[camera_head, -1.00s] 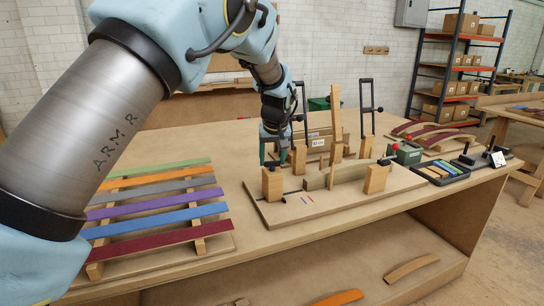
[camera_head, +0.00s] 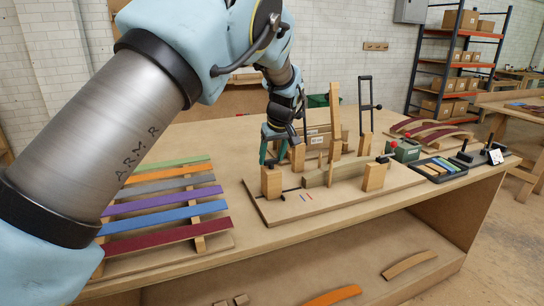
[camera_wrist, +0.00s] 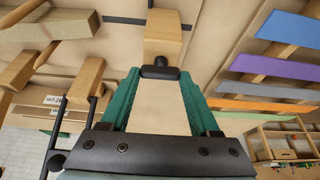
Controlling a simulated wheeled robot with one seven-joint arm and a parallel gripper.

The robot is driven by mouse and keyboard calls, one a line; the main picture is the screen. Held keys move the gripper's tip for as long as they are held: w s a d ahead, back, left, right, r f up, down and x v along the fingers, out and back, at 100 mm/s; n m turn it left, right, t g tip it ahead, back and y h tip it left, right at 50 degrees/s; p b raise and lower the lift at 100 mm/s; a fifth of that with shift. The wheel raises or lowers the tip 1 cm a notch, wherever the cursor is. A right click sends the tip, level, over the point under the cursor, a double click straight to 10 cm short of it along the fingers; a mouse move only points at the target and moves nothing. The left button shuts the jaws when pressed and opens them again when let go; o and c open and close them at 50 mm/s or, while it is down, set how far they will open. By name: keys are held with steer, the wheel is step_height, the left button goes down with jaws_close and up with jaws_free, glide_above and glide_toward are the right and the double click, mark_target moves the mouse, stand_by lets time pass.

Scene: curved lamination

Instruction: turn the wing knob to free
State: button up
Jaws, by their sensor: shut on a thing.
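My gripper (camera_head: 272,157) is over the left end of the wooden jig board (camera_head: 320,206), behind the front-left wooden post (camera_head: 271,182). In the wrist view its two green fingers (camera_wrist: 160,74) stand apart, with the black wing knob (camera_wrist: 160,71) between their tips. The fingers are shut on the knob, which sits at the near end of a wooden block (camera_wrist: 164,32). In the head view the knob is hidden by the fingers and post. The knob's exact angle cannot be told.
A rack of coloured strips (camera_head: 160,208) stands on the left of the bench. A dark tray (camera_head: 439,169) lies further right. The bench front between rack and board is clear.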

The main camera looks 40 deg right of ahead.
steer(key=o, duration=1.4)
steer(key=shift+c, duration=0.2)
steer(key=shift+r, duration=0.1)
steer(key=b+v, duration=0.2)
steer(key=v, duration=0.8)
steer(key=shift+s+r, duration=0.15)
steer(key=shift+r, duration=0.15)
steer(key=w+a+f+n+g, duration=0.1)
steer(key=w+a+f, duration=0.1)
steer(key=w+a, duration=0.5)
steer(key=w+a+f+y, duration=0.1)
steer(key=w+a+f, duration=0.15)
steer(key=a, duration=0.95)
steer(key=w+a+f+n+g, duration=0.1)
steer(key=w+a, duration=0.4)
steer(key=a, duration=0.4)
steer(key=s+a+f, duration=0.2)
steer(key=s+a, duration=0.2)
steer(key=a, duration=0.5)
steer(key=s+a+f, duration=0.2)
steer(key=s+a, duration=0.2)
steer(key=a, duration=0.6)
steer(key=s+a+f, duration=0.2)
steer(key=s+a, duration=0.2)
steer(key=a, duration=0.6)
steer(key=shift+s+a+f+n+g, duration=0.2)
steer(key=shift+s+a+n+g, duration=0.1)
steer(key=shift+n, duration=0.1)
